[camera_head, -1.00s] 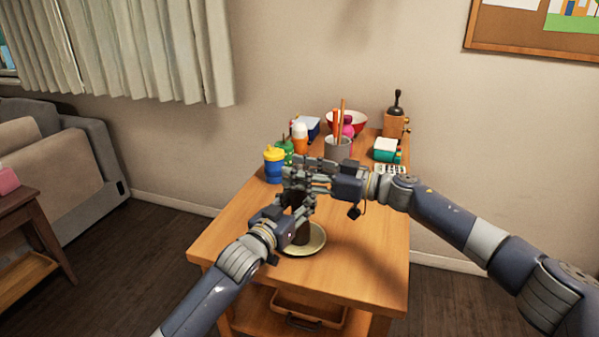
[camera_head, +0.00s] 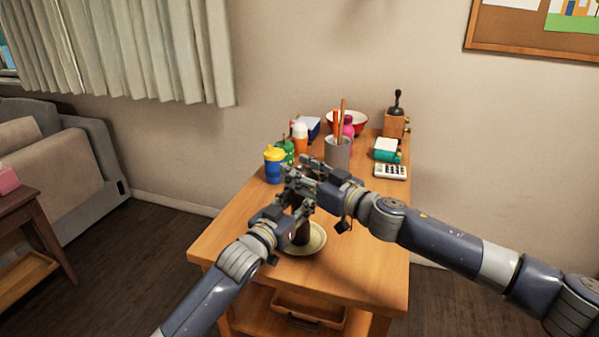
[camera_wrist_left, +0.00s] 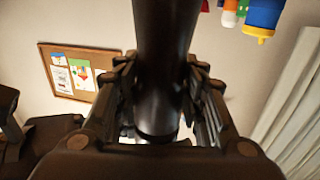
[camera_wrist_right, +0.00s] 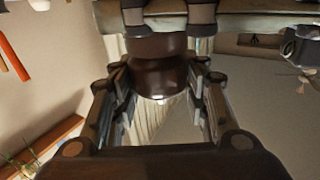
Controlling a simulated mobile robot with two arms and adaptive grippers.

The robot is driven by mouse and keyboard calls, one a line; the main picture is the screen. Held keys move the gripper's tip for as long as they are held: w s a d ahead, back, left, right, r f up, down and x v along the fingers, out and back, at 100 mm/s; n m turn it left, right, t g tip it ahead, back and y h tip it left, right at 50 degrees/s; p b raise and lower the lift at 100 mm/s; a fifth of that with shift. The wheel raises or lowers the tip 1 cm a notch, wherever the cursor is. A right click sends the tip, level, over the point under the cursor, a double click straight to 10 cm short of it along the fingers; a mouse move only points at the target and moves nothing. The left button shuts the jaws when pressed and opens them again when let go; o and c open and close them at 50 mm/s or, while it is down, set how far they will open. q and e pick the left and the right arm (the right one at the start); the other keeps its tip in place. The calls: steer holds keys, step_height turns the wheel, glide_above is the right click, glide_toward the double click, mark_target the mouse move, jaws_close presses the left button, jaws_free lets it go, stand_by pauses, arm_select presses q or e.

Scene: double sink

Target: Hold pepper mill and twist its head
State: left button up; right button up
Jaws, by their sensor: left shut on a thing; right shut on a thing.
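The dark brown pepper mill (camera_head: 303,234) stands above or on a pale plate (camera_head: 318,244) at the front of the wooden table; whether its foot touches the plate I cannot tell. My left gripper (camera_head: 293,206) is shut on the mill's body, and the left wrist view shows the dark shaft (camera_wrist_left: 165,70) between its fingers. My right gripper (camera_head: 302,180) is shut on the mill's head, just above the left gripper. The right wrist view shows the glossy brown head (camera_wrist_right: 158,75) between its fingers. In the head view, the grippers hide the upper mill.
A yellow-and-blue cup (camera_head: 274,165), a green bottle (camera_head: 286,151) and a grey utensil holder (camera_head: 337,153) stand behind the grippers. A calculator (camera_head: 390,171) lies at the table's right edge. The table's front right (camera_head: 365,245) is clear.

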steer(key=m+t+h, duration=0.2)
steer(key=h, duration=0.1)
steer(key=m+t+h, duration=0.1)
steer(key=shift+s+a+m, duration=0.1)
steer(key=shift+a+m, duration=0.2)
steer(key=m+t+h, duration=0.1)
steer(key=m+h, duration=0.1)
steer(key=h, duration=0.1)
steer(key=shift+d+r+h, duration=0.1)
steer(key=shift+h, duration=0.2)
steer(key=shift+d+m+t+h, duration=0.15)
steer(key=shift+m+t+h, duration=0.25)
steer(key=shift+m+h, duration=0.6)
steer(key=shift+d+h, duration=0.1)
steer(key=shift+h, duration=0.5)
steer(key=o, duration=1.1)
